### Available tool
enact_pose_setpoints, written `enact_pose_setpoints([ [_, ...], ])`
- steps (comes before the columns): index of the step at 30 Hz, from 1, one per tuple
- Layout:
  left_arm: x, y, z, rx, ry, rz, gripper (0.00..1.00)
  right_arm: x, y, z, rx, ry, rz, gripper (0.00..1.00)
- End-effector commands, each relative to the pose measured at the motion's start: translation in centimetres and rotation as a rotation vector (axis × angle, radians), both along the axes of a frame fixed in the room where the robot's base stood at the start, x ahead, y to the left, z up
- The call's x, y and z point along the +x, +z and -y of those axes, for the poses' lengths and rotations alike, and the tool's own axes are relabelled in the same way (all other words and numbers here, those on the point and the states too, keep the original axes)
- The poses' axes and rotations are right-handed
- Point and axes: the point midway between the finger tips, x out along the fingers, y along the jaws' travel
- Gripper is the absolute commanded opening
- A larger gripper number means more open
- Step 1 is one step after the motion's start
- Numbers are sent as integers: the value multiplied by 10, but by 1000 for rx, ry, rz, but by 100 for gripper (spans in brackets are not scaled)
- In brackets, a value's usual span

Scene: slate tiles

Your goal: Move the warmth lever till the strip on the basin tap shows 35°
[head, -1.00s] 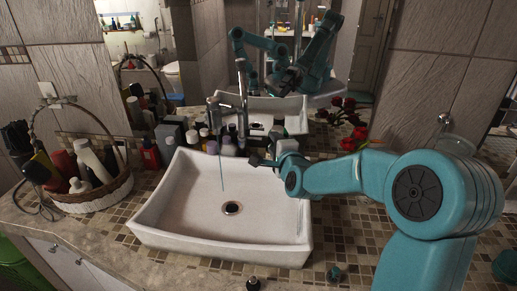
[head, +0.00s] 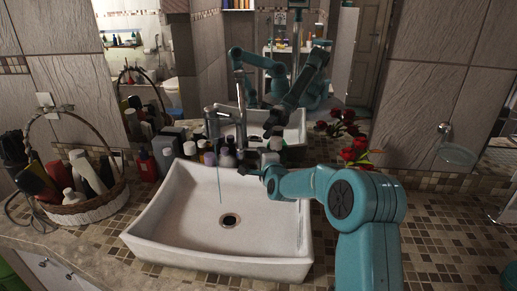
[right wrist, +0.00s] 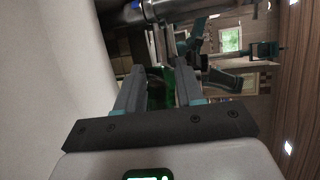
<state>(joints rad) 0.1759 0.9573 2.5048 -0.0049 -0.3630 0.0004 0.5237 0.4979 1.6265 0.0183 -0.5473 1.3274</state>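The chrome basin tap (head: 211,122) stands behind the white basin (head: 215,252), and a thin stream of water falls from it. Its warmth lever and the number on its strip cannot be made out. My right gripper (head: 247,166) is over the basin's back right rim, just right of the tap. In the right wrist view its two fingers (right wrist: 157,88) are apart, with nothing seen gripped between them. A chrome cylinder (right wrist: 165,10), seemingly part of the tap, shows beyond the fingertips. My left gripper is seen only as a possible reflection in the mirror.
Several bottles (head: 166,160) crowd the counter behind and left of the basin. A wicker basket (head: 92,209) of bottles stands at the left. Red flowers (head: 354,151) stand to the right. The tiled counter (head: 435,235) at the right is mostly clear.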

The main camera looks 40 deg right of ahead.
Motion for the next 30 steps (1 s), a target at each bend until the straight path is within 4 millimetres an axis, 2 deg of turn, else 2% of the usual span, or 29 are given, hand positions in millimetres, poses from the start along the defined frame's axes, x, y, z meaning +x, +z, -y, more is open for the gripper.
enact_pose_setpoints([
  [3,0,10,0,0,0,0,43,19,-3,11,0,0,-2,37],
  [9,0,15,0,0,0,0,43,38,-7,21,-1,0,0,37],
  [20,0,16,0,0,0,0,43,42,-9,24,-1,0,0,37],
  [21,0,16,0,0,0,0,43,42,-9,24,-1,0,0,34],
  [23,0,16,0,0,0,0,43,42,-9,24,-1,0,0,14],
  [24,0,16,0,0,0,0,43,42,-9,24,-1,0,0,1],
  [30,0,16,0,0,0,0,43,42,-9,24,-1,0,0,0],
])
